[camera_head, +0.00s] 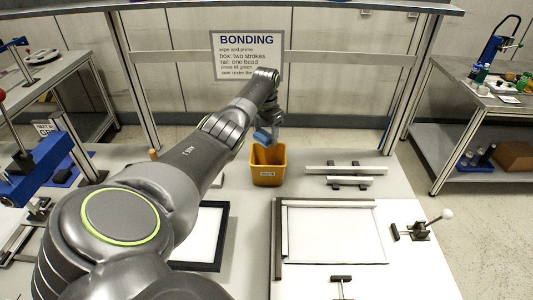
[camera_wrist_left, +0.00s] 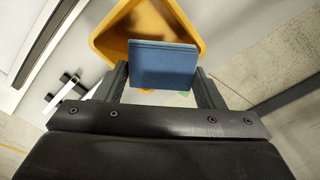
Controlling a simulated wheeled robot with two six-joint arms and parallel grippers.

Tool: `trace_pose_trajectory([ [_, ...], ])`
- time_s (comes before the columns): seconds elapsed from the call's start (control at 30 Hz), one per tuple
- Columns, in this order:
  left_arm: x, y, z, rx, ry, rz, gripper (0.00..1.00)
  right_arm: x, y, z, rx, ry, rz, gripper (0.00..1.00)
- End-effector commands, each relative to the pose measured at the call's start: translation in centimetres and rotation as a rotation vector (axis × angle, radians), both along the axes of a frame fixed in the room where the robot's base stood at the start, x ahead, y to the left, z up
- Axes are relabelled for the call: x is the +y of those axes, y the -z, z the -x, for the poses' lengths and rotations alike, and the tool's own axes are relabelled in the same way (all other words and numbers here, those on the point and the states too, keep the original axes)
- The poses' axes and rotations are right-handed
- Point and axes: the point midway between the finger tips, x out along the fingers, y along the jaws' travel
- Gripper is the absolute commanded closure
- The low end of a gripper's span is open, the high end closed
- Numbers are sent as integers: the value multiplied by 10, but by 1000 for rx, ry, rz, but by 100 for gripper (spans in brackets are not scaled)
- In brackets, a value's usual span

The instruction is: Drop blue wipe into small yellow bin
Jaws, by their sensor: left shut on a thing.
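The blue wipe (camera_head: 262,135) is a small folded block, held in my left gripper (camera_head: 268,130) above the small yellow bin (camera_head: 268,174) in the head view. In the left wrist view the blue wipe (camera_wrist_left: 163,65) sits between the two dark fingers of my left gripper (camera_wrist_left: 163,80), which is shut on it. The yellow bin (camera_wrist_left: 112,42) lies beyond the wipe there, its opening partly hidden by the wipe. The wipe is apart from the bin floor, near and over its rim. My right gripper is not in view.
Right of the bin, white bars (camera_head: 346,170) lie on dark supports on the table. A framed white panel (camera_head: 335,234) is in front, with a toggle clamp (camera_head: 416,230) to its right. Another black-framed panel (camera_head: 224,240) lies left. A sign (camera_head: 247,55) hangs behind.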

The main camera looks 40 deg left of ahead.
Motion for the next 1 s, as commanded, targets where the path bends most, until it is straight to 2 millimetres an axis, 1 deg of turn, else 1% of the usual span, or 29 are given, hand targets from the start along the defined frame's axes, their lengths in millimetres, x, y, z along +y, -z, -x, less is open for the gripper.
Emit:
trace_pose_trajectory([
  [0.07,0,-1,0,0,0,0,62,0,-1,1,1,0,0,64],
  [0.1,0,-1,0,0,0,0,36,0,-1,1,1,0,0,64],
  [0.2,0,-1,0,0,0,0,23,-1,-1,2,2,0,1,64],
  [0.3,0,-1,0,0,0,0,12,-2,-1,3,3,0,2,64],
  [0.57,0,-1,0,0,0,0,12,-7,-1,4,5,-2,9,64],
  [0.67,1,-6,-1,-3,0,-1,12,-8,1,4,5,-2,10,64],
  [0.77,1,-19,-1,-4,-1,-2,12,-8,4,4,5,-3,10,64],
  [0.83,1,-31,-1,-5,0,-2,12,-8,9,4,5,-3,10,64],
  [1.0,0,-69,-1,-6,0,-2,12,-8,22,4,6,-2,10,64],
])
